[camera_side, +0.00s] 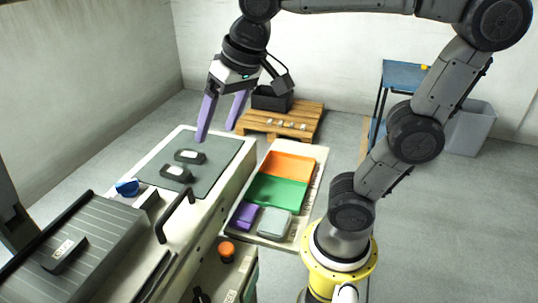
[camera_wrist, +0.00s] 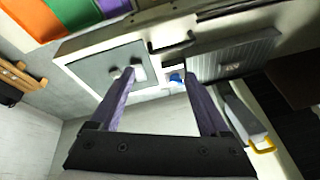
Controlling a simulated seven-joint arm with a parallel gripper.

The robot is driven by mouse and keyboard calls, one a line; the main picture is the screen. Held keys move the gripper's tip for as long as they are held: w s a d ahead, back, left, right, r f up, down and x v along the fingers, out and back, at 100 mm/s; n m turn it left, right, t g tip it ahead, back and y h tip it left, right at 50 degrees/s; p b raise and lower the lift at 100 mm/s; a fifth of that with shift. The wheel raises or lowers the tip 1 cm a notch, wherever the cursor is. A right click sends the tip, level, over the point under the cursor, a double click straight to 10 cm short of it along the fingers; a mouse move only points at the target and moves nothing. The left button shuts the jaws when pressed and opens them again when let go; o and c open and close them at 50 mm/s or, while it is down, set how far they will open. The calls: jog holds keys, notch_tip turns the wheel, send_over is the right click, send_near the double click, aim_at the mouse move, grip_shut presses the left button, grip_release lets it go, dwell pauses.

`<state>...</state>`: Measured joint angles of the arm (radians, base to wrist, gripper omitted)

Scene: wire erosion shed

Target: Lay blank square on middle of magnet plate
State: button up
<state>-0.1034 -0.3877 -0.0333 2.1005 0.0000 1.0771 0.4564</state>
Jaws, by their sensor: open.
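My gripper (camera_side: 215,133) is open and empty, high above the far right part of a grey-green mat (camera_side: 212,172). Its two purple fingers also show in the wrist view (camera_wrist: 159,76). Two small dark pieces with pale tops, a far one (camera_side: 190,156) and a near one (camera_side: 176,173), lie apart on the mat; which one is the blank I cannot tell. A ribbed grey plate (camera_side: 98,238), which looks like the magnet plate, lies at the left and also shows in the wrist view (camera_wrist: 250,50). A dark bar with a white label (camera_side: 65,252) lies on it.
A tray (camera_side: 312,183) holds orange, green, purple and grey blocks or bins. A pallet (camera_side: 305,117) with a black box (camera_side: 271,98) stands behind. An orange knob (camera_side: 226,250) is in front.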

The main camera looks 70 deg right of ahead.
jog(key=s+d+f+n+t, duration=0.1)
jog(key=s+d+f+n, duration=0.1)
jog(key=s+f+n, duration=0.2)
jog(key=s+f, duration=0.3)
jog(key=s, duration=0.2)
jog(key=shift+d+f, duration=0.15)
jog(key=shift+d, duration=0.15)
dwell(2.1)
